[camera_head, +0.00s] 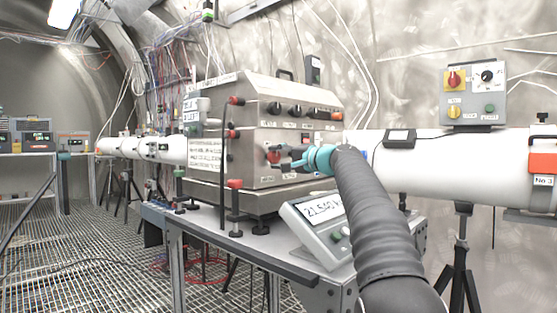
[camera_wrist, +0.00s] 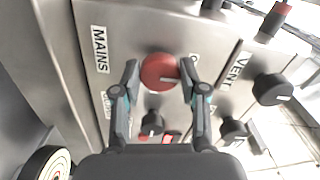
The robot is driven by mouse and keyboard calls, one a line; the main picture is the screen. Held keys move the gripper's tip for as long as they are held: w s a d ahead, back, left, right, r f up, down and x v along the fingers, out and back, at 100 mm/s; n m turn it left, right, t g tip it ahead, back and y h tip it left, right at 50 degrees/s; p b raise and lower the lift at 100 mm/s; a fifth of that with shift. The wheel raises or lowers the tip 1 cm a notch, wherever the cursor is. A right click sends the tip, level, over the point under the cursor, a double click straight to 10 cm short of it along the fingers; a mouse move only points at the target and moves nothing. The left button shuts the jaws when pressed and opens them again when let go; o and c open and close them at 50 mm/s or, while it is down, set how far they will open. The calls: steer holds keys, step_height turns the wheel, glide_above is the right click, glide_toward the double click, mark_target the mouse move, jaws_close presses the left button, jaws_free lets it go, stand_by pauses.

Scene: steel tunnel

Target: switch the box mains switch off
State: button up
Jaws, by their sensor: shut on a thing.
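The metal box (camera_head: 292,112) stands on a bench in the head view. Its front carries a red round mains switch knob (camera_wrist: 158,72), seen in the wrist view beside the label MAINS (camera_wrist: 100,50). My gripper (camera_wrist: 160,67) has one fingertip on each side of the red knob and is shut on it. In the head view my gripper (camera_head: 283,158) reaches the box's lower front from the right and partly hides that area. A pale mark shows on the knob; which setting it points to I cannot tell.
Black knobs (camera_wrist: 272,89) sit near the VENT label and below the red one. A display unit (camera_head: 318,222) reading about 21.540 stands in front of the box. A white pipe (camera_head: 455,160) runs behind my arm. A grey control box (camera_head: 473,92) is above it.

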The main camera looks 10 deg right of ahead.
stand_by(0.3)
steer(key=o, duration=1.1)
steer(key=shift+o, duration=0.2)
steer(key=v, duration=1.2)
